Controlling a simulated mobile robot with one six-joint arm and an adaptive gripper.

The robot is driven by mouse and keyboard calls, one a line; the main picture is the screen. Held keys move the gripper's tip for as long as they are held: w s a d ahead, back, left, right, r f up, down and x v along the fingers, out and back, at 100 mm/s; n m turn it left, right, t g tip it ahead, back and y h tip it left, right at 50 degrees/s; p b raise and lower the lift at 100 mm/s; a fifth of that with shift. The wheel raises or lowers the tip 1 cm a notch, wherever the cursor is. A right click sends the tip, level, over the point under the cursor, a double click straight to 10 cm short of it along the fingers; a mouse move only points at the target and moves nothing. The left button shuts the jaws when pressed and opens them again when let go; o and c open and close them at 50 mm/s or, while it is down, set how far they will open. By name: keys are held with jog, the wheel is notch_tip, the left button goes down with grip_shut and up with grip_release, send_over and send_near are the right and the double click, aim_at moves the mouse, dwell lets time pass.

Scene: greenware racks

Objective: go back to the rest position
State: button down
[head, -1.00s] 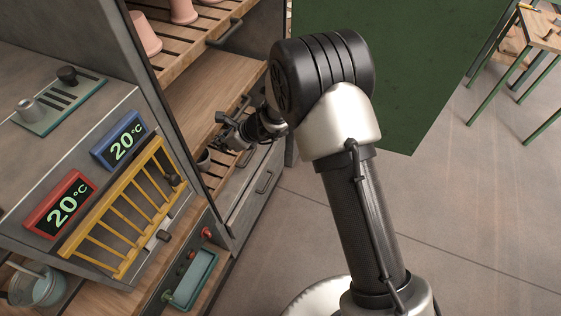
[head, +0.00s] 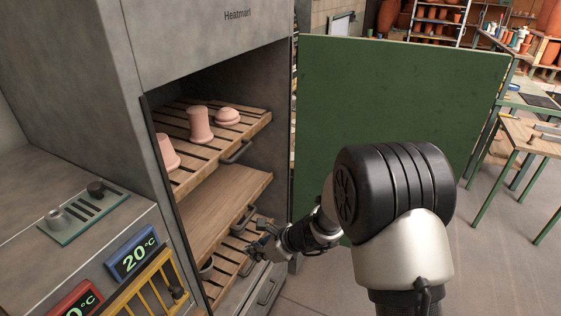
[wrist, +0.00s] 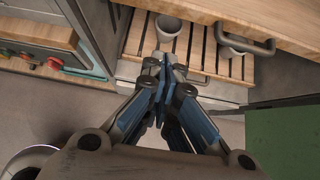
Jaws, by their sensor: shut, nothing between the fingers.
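My gripper (head: 262,243) is in front of the lower slatted shelf of the grey rack cabinet in the head view. In the wrist view my gripper (wrist: 163,75) has its blue-sided fingers together and holds nothing. Beyond the fingertips, a light pot (wrist: 167,27) and a second light pot (wrist: 234,42) stand on the slatted shelf (wrist: 195,65). In the head view a pot (head: 207,268) partly shows at the left of that shelf.
The middle wooden shelf (head: 215,222) is bare. Pink pieces, including a spool-shaped one (head: 199,125), stand on the upper shelf. A pull handle (wrist: 245,40) is near my gripper. The green door (head: 400,100) stands to the right. Open floor (head: 480,255) lies beyond my arm.

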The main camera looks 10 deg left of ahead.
jog(key=s+d+r+n+h, duration=0.1)
jog(key=s+d+r+n, duration=0.4)
jog(key=r, duration=0.4)
jog(key=s+d+r+n+h, duration=0.1)
jog(key=s+d+r+n, duration=0.3)
jog(key=s+r+n, duration=0.4)
jog(key=s+d+r+n+h, duration=0.2)
jog(key=s+d+n+h, duration=0.1)
jog(key=s+d, duration=0.4)
jog(key=s+d+r+n+t+h, duration=0.1)
jog(key=s+d+r+n+h, duration=0.2)
jog(key=s+d+n, duration=0.3)
jog(key=s+d, duration=0.2)
jog(key=d, duration=0.2)
jog(key=shift+s+d+r+t, duration=0.15)
jog(key=shift+d+r+t, duration=0.05)
jog(key=shift+d+t, duration=0.15)
